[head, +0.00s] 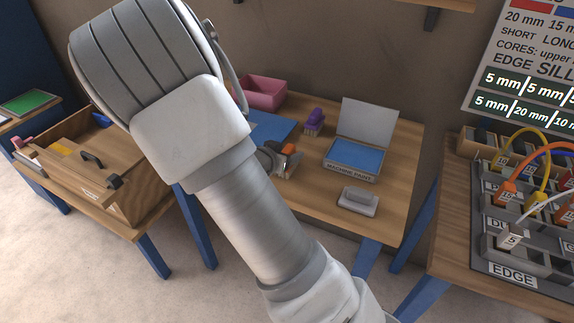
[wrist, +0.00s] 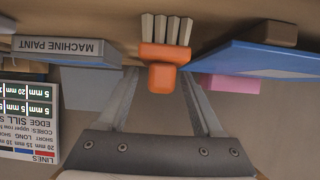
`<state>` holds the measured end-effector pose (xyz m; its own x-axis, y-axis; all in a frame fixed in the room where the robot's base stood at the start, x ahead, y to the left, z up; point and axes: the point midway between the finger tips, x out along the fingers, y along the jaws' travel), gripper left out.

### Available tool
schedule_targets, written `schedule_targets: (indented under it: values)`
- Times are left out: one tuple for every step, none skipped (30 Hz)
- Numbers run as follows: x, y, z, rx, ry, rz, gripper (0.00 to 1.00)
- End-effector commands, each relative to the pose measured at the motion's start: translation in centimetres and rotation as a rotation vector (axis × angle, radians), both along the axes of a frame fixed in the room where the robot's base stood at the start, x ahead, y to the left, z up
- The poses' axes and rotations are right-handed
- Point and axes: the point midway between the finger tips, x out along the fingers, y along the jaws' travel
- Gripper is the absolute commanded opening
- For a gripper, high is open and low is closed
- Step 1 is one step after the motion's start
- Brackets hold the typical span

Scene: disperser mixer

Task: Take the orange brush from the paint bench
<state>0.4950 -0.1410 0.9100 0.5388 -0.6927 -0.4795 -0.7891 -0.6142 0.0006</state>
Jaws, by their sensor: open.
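The orange brush (wrist: 165,52) has an orange block, a rounded orange knob and pale bristles. It lies between the two spread fingers of my gripper (wrist: 161,74) in the wrist view, near their tips. I cannot tell whether either finger touches it. In the head view the brush (head: 289,149) shows only as a small orange patch beside my gripper (head: 279,162), at the paint bench (head: 320,197). My arm and gripper hide the rest of it there. My gripper is open.
A purple brush (head: 314,121) stands behind. A machine paint tray (head: 353,172) with a raised lid and a grey block (head: 358,201) are to the right. A blue panel (head: 270,127) and pink bin (head: 264,92) are behind. The bench's front right is mostly clear.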

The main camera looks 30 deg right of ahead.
Motion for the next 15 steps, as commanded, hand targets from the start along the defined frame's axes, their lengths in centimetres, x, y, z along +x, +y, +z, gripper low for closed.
schedule_targets:
  values:
    - [0.16,-0.24,-0.26,0.0,0.0,-0.001,0.68]
    - [0.21,-0.28,-0.24,0.0,0.0,0.0,0.68]
    - [0.24,-0.26,-0.18,0.0,0.0,0.001,0.68]
    - [0.24,-0.25,-0.14,0.0,0.0,0.001,0.68]
    - [0.23,-0.24,-0.12,0.0,0.0,0.001,0.68]
    - [0.23,-0.23,-0.13,0.0,0.0,0.001,0.68]
    - [0.22,-0.22,-0.12,0.0,0.0,0.001,0.68]
    - [0.22,-0.22,-0.12,0.0,0.0,0.001,0.62]
    - [0.22,-0.21,-0.12,0.0,0.0,0.001,0.55]
    - [0.22,-0.21,-0.12,0.0,0.0,0.001,0.49]
    - [0.22,-0.21,-0.12,0.0,0.0,0.001,0.44]
    - [0.22,-0.21,-0.12,0.0,0.0,0.001,0.37]
    - [0.21,-0.2,-0.12,0.0,0.0,0.001,0.32]
    - [0.21,-0.2,-0.12,0.0,0.0,0.001,0.26]
    - [0.21,-0.2,-0.12,0.0,0.0,0.001,0.19]
